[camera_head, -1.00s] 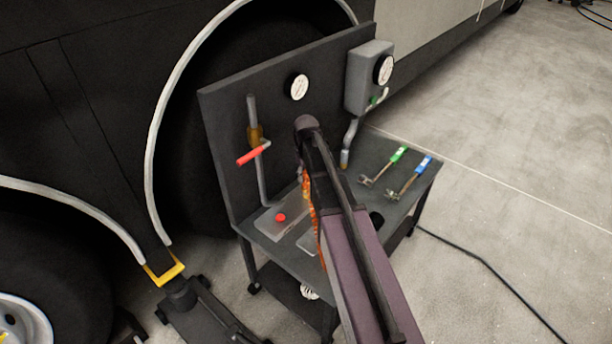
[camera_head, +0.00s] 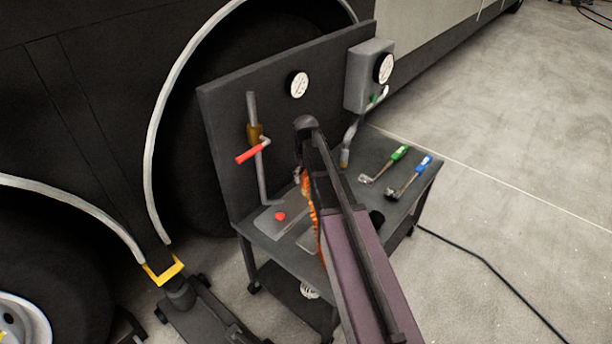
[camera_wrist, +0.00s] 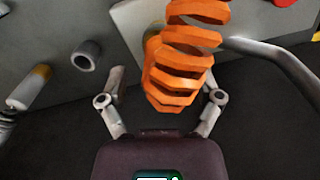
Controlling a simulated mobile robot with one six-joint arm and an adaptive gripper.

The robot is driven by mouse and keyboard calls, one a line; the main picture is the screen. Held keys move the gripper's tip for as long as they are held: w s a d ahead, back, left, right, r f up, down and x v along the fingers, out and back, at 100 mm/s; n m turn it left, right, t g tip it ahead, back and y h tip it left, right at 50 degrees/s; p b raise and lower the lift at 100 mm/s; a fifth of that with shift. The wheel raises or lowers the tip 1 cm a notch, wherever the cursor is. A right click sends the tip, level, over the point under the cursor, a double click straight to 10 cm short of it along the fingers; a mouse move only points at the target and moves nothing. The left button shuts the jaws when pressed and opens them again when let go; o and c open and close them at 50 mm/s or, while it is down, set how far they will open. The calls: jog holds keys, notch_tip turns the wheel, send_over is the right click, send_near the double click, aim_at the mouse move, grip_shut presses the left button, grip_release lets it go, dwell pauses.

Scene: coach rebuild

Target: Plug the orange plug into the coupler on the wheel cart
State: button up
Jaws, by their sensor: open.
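An orange coiled hose (camera_wrist: 185,50) fills the middle of the wrist view and hides much of what lies behind it. It also shows as an orange strip beside my arm in the head view (camera_head: 311,212). A brownish-yellow part (camera_wrist: 152,46) peeks out behind the coil; I cannot tell if it is the plug. My gripper (camera_wrist: 163,88) is open, its fingers on either side of the coil's lower end; contact is unclear. A short grey hollow cylinder (camera_wrist: 86,56) stands left of the fingers, possibly the coupler. The wheel cart (camera_head: 345,235) stands by the coach.
The cart's upright panel (camera_head: 225,130) carries a gauge (camera_head: 297,86), a pipe with a red lever (camera_head: 250,154) and a grey gauge box (camera_head: 366,75). A red button (camera_head: 280,216) sits on a plate. Green-handled (camera_head: 399,153) and blue-handled (camera_head: 423,164) tools lie at the right.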

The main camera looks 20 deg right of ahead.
jog(key=shift+r, duration=0.15)
notch_tip(320, 180, up, 8)
jog(key=p, duration=0.8)
jog(key=shift+r+p, duration=0.2)
jog(key=shift+p, duration=0.15)
jog(key=s+d+f+m+b, duration=0.2)
jog(key=s+d+m, duration=0.2)
jog(key=s+d, duration=0.5)
jog(key=shift+s+d, duration=0.2)
jog(key=shift+d, duration=0.85)
jog(key=shift+a+f, duration=0.1)
jog(key=shift+a, duration=0.05)
jog(key=s+a, duration=0.5)
jog(key=a, duration=0.3)
jog(key=s+a, duration=0.6)
jog(key=a, duration=0.3)
notch_tip(320, 180, up, 23)
jog(key=p, duration=2.3)
jog(key=shift+w+n, duration=0.2)
jog(key=shift+n, duration=0.1)
jog(key=shift+d, duration=0.1)
